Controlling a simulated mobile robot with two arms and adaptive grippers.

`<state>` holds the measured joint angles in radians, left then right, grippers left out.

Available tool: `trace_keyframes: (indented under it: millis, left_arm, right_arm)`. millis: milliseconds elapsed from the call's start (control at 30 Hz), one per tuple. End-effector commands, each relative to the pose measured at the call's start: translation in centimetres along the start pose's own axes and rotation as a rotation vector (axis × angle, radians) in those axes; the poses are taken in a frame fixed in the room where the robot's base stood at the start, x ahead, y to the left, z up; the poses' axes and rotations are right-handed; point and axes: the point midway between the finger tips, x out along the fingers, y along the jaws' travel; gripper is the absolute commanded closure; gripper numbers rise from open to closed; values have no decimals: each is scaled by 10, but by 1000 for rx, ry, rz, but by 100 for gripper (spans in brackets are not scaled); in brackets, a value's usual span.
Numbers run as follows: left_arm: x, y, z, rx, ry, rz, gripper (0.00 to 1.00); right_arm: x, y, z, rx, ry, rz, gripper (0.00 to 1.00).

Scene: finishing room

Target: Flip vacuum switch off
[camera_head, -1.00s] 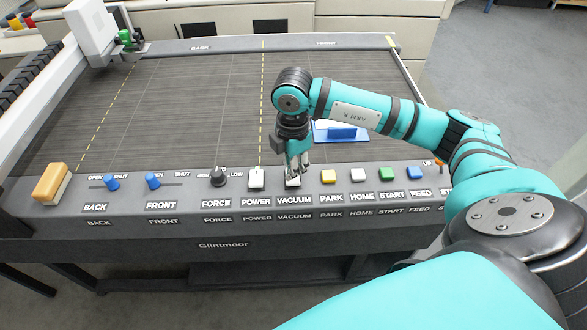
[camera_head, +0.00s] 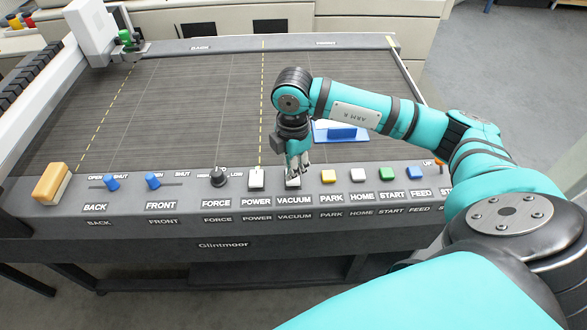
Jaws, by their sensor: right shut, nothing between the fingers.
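The white vacuum switch (camera_head: 292,184) sits on the grey front panel above the VACUUM label (camera_head: 294,200). My right gripper (camera_head: 296,176) is shut and empty, pointing down at the switch. Its fingertips are at the switch and hide part of it; I cannot tell whether they touch or which way the switch is tipped. My left gripper does not show.
Close by on the left is the white power switch (camera_head: 257,178), then the black force knob (camera_head: 217,177). On the right are a yellow park button (camera_head: 328,176) and a white home button (camera_head: 358,175).

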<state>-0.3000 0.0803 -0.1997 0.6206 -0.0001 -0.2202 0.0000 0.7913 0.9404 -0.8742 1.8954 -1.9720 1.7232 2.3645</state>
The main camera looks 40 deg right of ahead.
Motion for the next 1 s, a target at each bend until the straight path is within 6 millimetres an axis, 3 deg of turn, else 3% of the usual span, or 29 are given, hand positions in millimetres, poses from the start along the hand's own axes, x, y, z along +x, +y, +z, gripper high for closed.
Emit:
trace_keyframes:
  millis: [1000]
  left_arm:
    - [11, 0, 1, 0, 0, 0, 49]
  right_arm:
    - [14, 0, 0, 0, 0, 0, 100]
